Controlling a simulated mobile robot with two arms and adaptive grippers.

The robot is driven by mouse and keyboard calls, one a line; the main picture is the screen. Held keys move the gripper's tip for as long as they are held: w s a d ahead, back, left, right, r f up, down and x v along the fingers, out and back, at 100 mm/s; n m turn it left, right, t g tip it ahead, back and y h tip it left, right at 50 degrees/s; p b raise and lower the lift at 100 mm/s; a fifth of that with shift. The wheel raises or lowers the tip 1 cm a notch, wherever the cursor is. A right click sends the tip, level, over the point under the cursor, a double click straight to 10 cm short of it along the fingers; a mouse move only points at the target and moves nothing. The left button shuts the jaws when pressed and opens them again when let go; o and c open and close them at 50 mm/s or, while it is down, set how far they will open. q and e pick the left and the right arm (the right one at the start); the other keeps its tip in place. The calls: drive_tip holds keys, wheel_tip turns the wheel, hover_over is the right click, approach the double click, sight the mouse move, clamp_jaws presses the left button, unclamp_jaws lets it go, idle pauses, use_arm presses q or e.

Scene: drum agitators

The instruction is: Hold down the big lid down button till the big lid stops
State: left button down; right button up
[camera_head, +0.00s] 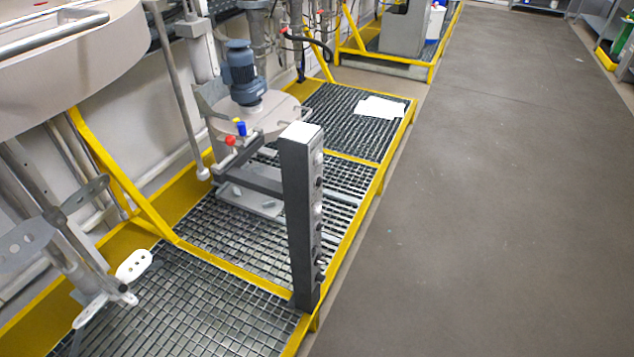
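A dark grey control post (297,220) with a white top stands at the front edge of the yellow-framed grating. Several small knobs or buttons (318,182) run down its right face. They are seen edge-on and too small to read, so I cannot tell which one is the big lid down button. A large pale lid-like disc (70,75) with a metal rail hangs high at the upper left, cut off by the picture edge. Neither of my grippers can be made out in this view.
A smaller round lid (262,118) with a blue motor (243,75) stands behind the post. White perforated plates (133,265) on metal rods are at the lower left. A white sheet (381,108) lies on the grating. The grey floor (490,200) to the right is clear.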

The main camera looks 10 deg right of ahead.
drive_tip(key=shift+a, duration=0.2)
clamp_jaws()
drive_tip(key=shift+w+d, duration=0.1)
drive_tip(key=shift+d, duration=0.1)
idle(0.9)
